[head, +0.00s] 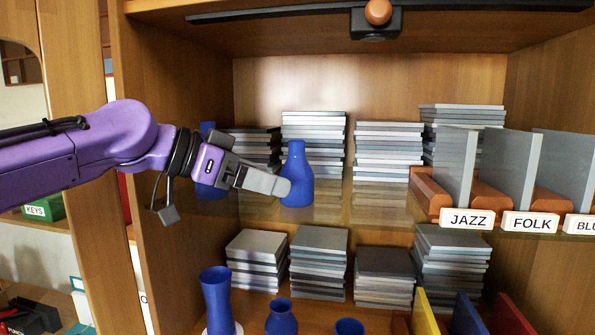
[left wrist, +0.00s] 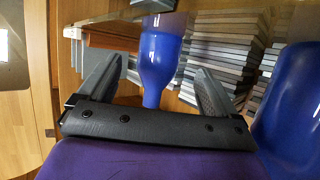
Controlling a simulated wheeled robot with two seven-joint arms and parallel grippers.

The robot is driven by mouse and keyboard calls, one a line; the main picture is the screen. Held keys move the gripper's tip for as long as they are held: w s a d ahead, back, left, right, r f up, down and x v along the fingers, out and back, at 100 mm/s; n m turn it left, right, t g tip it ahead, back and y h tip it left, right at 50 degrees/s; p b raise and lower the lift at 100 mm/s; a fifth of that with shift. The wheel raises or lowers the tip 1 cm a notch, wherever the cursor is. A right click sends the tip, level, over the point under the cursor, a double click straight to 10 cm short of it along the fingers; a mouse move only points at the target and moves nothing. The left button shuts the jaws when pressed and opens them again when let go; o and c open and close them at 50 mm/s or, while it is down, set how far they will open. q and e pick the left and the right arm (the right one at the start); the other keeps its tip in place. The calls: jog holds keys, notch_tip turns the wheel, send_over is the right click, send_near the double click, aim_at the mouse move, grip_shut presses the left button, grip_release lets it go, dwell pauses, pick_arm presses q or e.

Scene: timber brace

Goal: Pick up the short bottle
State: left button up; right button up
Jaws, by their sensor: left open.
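A short blue bottle (head: 298,180) with a round body and narrow neck stands upright on the glass upper shelf. My left gripper (head: 280,187) reaches in from the left, its fingers at the bottle's side in the head view. In the left wrist view the gripper is open, and the blue bottle (left wrist: 161,60) shows between the two fingers, with its narrow part toward the palm. I cannot tell whether the fingers touch it. A second, taller blue bottle (head: 207,128) stands to the left, partly hidden by my wrist. It looms at the right edge of the left wrist view (left wrist: 295,115).
Stacks of grey cases (head: 313,130) stand behind the bottle. To the right is an orange rack (head: 430,188) with JAZZ and FOLK labels. A blue vase (head: 217,298) and smaller blue vessels stand below. The cabinet's left wall (head: 165,90) is close to my arm.

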aim_at(298, 181)
pick_arm(q)
jog(key=p+x, duration=0.1)
jog(key=x, duration=0.1)
jog(key=p+x, duration=0.1)
jog(key=x, duration=0.1)
jog(key=r+p+x, duration=0.1)
jog(key=x, duration=0.1)
jog(key=shift+w+d+r, duration=0.1)
jog(key=shift+w+d, duration=0.1)
jog(key=shift+w, duration=0.05)
jog(key=shift+w+d, duration=0.1)
jog(key=shift+d, duration=0.3)
jog(key=c, duration=1.2)
